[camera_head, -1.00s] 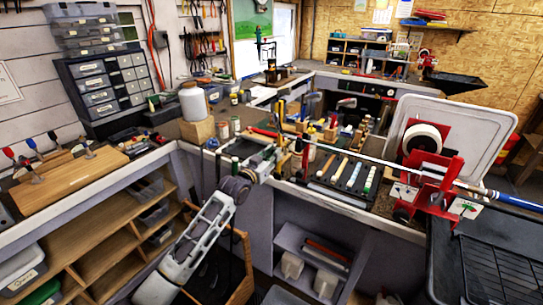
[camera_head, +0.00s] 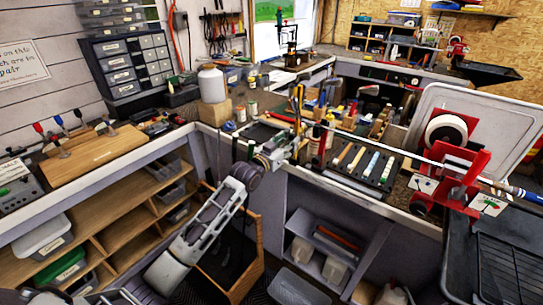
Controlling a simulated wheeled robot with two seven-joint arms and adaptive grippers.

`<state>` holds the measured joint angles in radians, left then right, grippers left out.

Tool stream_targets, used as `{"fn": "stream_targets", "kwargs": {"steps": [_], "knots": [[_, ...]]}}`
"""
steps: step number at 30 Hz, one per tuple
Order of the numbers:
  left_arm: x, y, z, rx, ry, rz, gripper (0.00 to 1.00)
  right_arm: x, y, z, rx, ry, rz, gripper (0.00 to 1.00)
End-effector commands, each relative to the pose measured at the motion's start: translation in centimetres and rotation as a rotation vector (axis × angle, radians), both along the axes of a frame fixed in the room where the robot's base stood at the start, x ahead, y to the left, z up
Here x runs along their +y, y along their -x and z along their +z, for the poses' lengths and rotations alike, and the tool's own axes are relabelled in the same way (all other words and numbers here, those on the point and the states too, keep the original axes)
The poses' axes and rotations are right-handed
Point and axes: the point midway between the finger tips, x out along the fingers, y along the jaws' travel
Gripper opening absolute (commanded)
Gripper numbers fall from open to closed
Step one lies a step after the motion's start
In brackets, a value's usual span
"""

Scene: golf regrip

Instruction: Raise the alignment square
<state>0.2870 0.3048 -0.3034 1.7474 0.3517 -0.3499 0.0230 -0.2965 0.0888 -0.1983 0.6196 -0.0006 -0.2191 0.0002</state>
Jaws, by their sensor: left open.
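My left gripper (camera_head: 297,141) is over the front edge of the bench, beside the dark bottles and upright tools. Its jaws are open, with no held object visible. I cannot make out the alignment square for certain among the crowded tools near the gripper. A golf club shaft (camera_head: 418,157) runs from near the gripper to the red clamp (camera_head: 462,165) at the right, and its blue grip end (camera_head: 525,195) sticks out beyond.
A rack with several grips (camera_head: 363,165) lies right of my left gripper. A black tray with a grate (camera_head: 505,265) is at the lower right. An open wooden bin (camera_head: 240,255) stands below the bench.

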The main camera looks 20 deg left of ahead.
Motion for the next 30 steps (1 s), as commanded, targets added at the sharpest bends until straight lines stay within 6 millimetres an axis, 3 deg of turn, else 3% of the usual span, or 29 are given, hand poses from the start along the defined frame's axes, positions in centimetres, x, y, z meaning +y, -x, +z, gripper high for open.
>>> {"fn": "stream_targets", "kwargs": {"steps": [30], "knots": [[3.0,8.4,-0.1,0.001,0.001,0.000,0.46,0.1,0.0,0.0,0.000,-0.001,-0.001,0.40]]}}
